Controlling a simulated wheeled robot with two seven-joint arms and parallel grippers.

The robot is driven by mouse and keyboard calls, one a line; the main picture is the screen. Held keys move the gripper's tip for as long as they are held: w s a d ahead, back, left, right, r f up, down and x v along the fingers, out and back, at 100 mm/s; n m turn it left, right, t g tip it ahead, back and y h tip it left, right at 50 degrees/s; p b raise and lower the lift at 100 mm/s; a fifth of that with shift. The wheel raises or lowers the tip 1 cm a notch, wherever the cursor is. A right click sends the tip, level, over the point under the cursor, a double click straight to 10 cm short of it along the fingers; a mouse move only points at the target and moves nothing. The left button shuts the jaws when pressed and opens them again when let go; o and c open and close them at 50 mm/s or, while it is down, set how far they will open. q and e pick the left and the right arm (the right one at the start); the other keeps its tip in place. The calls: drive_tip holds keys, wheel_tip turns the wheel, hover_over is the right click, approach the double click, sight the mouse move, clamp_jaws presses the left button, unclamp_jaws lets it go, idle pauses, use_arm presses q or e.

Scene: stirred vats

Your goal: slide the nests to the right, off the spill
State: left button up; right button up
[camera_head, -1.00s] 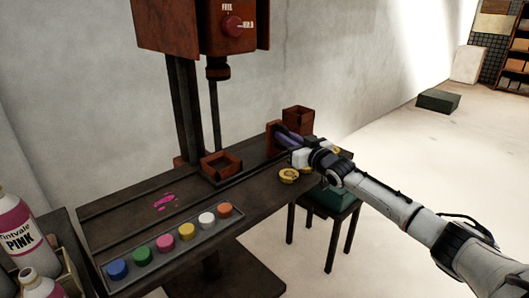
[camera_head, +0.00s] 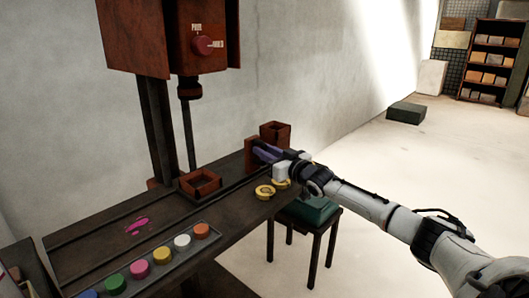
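A square, open-topped red-brown nest (camera_head: 200,182) sits on the dark bench under the stirring machine. A second open red-brown box (camera_head: 275,133) stands at the bench's far right end. The pink spill (camera_head: 137,226) lies on the bench, to the left of and apart from the nearer nest. My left gripper is not in view.
A tray (camera_head: 207,243) of several coloured pots runs along the bench's front edge. Two yellow rings (camera_head: 265,191) lie near my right gripper. A green-topped stool (camera_head: 307,210) stands below the bench's right end.

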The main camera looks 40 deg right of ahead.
drive_tip(key=shift+s, duration=0.1)
drive_tip(key=s+a+p, duration=0.1)
drive_tip(key=s+p, duration=0.1)
drive_tip(key=s, duration=0.8)
drive_tip(key=shift+a, duration=0.1)
drive_tip(key=shift+s+f, duration=0.1)
idle(0.6)
